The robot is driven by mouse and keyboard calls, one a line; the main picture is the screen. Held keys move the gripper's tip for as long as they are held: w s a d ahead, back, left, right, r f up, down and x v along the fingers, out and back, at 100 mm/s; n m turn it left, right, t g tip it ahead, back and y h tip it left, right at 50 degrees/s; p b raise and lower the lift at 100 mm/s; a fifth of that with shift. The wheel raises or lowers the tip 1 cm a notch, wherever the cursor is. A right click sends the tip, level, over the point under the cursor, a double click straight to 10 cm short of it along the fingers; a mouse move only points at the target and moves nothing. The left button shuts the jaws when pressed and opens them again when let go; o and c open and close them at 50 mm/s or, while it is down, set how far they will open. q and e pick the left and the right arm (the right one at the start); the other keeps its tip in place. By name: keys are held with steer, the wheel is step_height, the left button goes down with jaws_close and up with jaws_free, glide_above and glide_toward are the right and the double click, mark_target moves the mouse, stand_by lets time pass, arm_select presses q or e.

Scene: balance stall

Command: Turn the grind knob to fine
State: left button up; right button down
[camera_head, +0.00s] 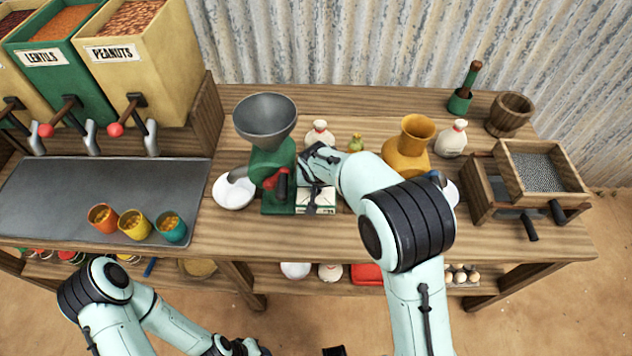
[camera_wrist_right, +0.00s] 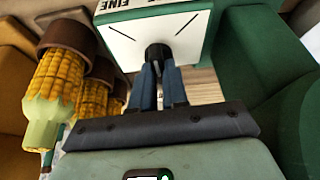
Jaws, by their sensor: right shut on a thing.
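The green grinder (camera_head: 270,165) with its grey funnel hopper (camera_head: 266,118) stands on the wooden counter. A white dial plate (camera_head: 325,203) is beside its base. In the right wrist view the dial plate (camera_wrist_right: 125,45) carries black lines and the word FINE, upside down, at the top edge. The dark round grind knob (camera_wrist_right: 157,52) sits on this plate. My right gripper (camera_wrist_right: 158,72) is shut on the knob; its blue fingers meet the knob's sides. The knob's pointer direction is not clear. My left gripper (camera_head: 243,348) is low at the front, away from the grinder, its fingers too unclear to judge.
A white bowl (camera_head: 234,192) stands left of the grinder. Three filled cups (camera_head: 136,223) are on the grey mat (camera_head: 60,195). Corn cobs (camera_wrist_right: 55,90) show in the wrist view.

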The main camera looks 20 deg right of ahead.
steer(key=n, duration=0.1)
steer(key=n+y, duration=0.1)
steer(key=n, duration=0.2)
steer(key=shift+d+y+b, duration=0.25)
steer(key=shift+y+b, duration=0.05)
steer(key=shift+y, duration=0.1)
steer(key=shift+n+g+y, duration=0.3)
steer(key=shift+n+y, duration=0.3)
steer(key=shift+n, duration=1.4)
steer(key=c, duration=1.1)
jaws_free()
steer(key=shift+c, duration=0.2)
steer(key=v, duration=1.3)
steer(key=shift+r, duration=0.15)
steer(key=shift+s+d, duration=0.1)
steer(key=shift+d, duration=0.05)
